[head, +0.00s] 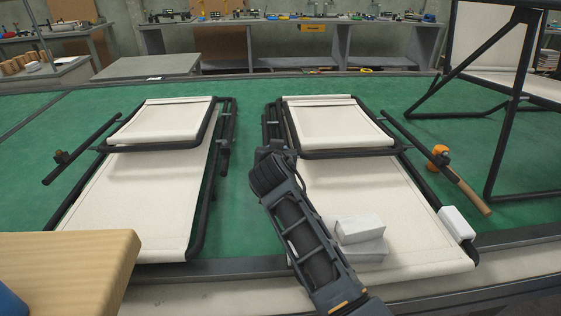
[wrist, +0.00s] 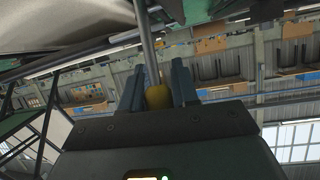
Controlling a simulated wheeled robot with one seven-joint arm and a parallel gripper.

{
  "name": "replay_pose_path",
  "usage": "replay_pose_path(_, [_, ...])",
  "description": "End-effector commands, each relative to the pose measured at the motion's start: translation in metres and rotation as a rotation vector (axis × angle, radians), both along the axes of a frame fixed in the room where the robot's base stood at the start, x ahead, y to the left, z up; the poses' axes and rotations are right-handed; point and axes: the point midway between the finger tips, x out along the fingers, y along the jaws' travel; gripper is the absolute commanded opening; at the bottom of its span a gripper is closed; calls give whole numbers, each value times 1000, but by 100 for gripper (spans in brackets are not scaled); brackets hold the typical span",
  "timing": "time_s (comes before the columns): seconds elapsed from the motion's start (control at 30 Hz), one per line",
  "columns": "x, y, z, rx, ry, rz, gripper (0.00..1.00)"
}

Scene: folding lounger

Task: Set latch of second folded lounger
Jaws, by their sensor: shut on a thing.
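Two folded loungers with cream fabric and black tube frames lie side by side: a left lounger (head: 140,190) and a right lounger (head: 385,200). My arm reaches to the inner left rail of the right lounger, where my wrist hides the fingertips in the head view. In the wrist view my gripper (wrist: 158,84) is shut on a yellow latch knob (wrist: 157,98) at the end of a grey rod (wrist: 145,40).
The loungers lie on a green surface (head: 245,190), with a bare strip between them. White blocks (head: 360,229) rest on the right lounger's fabric. A wooden block (head: 70,270) is at front left. An unfolded lounger (head: 500,140) stands at right. Grey benches (head: 290,45) line the back.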

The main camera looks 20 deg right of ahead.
Motion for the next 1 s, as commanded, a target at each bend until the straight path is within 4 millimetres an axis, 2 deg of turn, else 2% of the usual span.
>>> replay_pose_path(0.3, [31, -10, -7, 92, 283, 0, 0])
replay_pose_path(0.53, [44, -14, -17, 139, 432, 0, 0])
replay_pose_path(1.0, [50, -16, -29, 135, 429, 1, 0])
